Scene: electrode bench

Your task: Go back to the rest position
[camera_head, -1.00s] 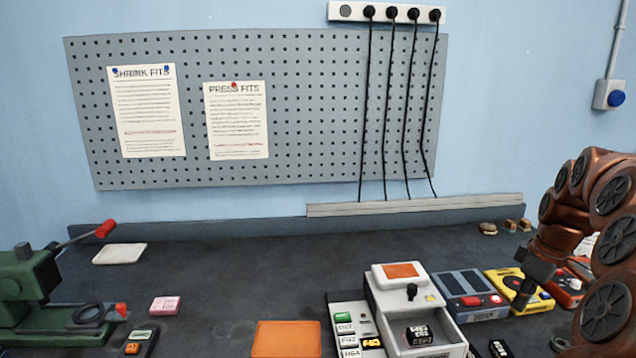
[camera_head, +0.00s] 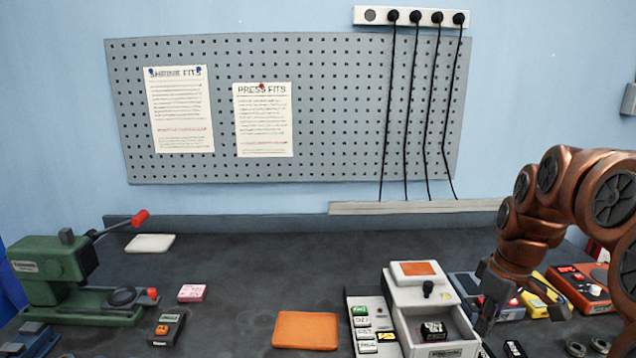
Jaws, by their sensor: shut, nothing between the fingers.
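My gripper (camera_head: 487,318) is on the right side of the head view, at the end of my copper-coloured arm. It points down beside the right side of the white box with an open drawer (camera_head: 414,290). It is shut, and nothing shows held in it. It partly hides a dark blue-grey device with a red button (camera_head: 468,284) and a yellow device (camera_head: 536,306) behind it. The view does not show whether the fingertips touch the bench.
A dark block lies in the drawer. A rack of labelled blocks (camera_head: 362,322) stands left of the box. An orange pad (camera_head: 305,331), a pink block (camera_head: 192,293) and a green press (camera_head: 62,272) are further left. A red-orange device (camera_head: 580,289) is at right. The bench's back middle is clear.

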